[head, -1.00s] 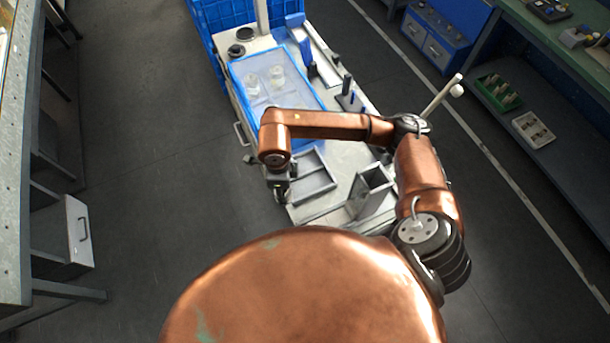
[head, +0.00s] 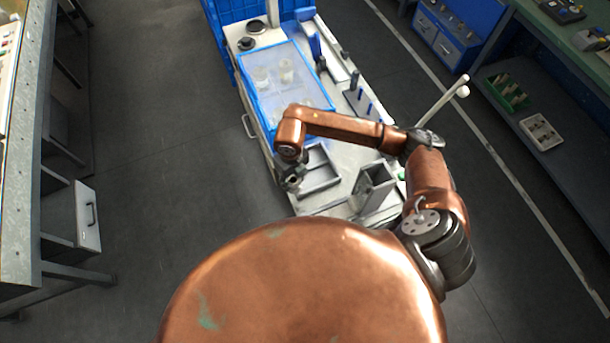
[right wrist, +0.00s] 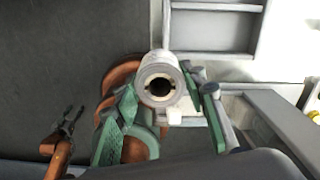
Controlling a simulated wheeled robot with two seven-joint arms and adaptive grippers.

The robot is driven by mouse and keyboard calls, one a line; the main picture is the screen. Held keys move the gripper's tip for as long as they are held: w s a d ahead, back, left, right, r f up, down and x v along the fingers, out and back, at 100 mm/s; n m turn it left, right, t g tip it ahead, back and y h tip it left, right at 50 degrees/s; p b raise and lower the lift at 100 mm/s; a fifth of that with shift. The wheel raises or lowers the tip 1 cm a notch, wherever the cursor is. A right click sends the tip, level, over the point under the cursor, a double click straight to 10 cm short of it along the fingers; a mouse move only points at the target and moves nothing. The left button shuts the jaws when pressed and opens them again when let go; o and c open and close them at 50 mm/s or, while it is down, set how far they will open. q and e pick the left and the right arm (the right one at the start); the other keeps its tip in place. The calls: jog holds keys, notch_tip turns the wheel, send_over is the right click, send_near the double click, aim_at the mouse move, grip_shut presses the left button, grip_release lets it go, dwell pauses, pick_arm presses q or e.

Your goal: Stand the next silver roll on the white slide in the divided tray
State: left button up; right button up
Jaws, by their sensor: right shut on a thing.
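My right gripper (head: 290,180) is at the left edge of a grey divided tray (head: 322,185) on the bench. In the right wrist view, my right gripper (right wrist: 165,120), with green pads, is shut on a silver roll (right wrist: 158,62). The roll's end with a dark hole faces the camera. The divided tray (right wrist: 213,32) shows beyond the roll, to its upper right. I cannot tell whether the roll touches the tray. A white slide is not clearly made out. My left gripper (right wrist: 70,120) seems to show small at the left of the right wrist view; its jaw state is unclear.
A grey upright box (head: 374,184) stands right of the tray. Blue pegs (head: 360,98) stand to the right. Open floor lies left of the bench.

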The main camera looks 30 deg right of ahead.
jog(key=w+d+f, duration=0.1)
jog(key=f, duration=0.1)
jog(key=w+d+f, duration=0.1)
jog(key=d+f, duration=0.1)
jog(key=w+d+f, duration=0.1)
jog(key=d+f, duration=0.1)
jog(key=shift+w+d+f, duration=0.2)
jog(key=shift+d, duration=0.05)
jog(key=shift+w+d+f, duration=0.1)
jog(key=shift+d+f, duration=0.05)
jog(key=shift+f, duration=1.55)
jog(key=shift+f, duration=0.1)
jog(key=shift+f, duration=0.15)
jog(key=o, duration=1.2)
jog(key=shift+o, duration=0.2)
notch_tip(320, 180, up, 12)
jog(key=shift+r, duration=0.25)
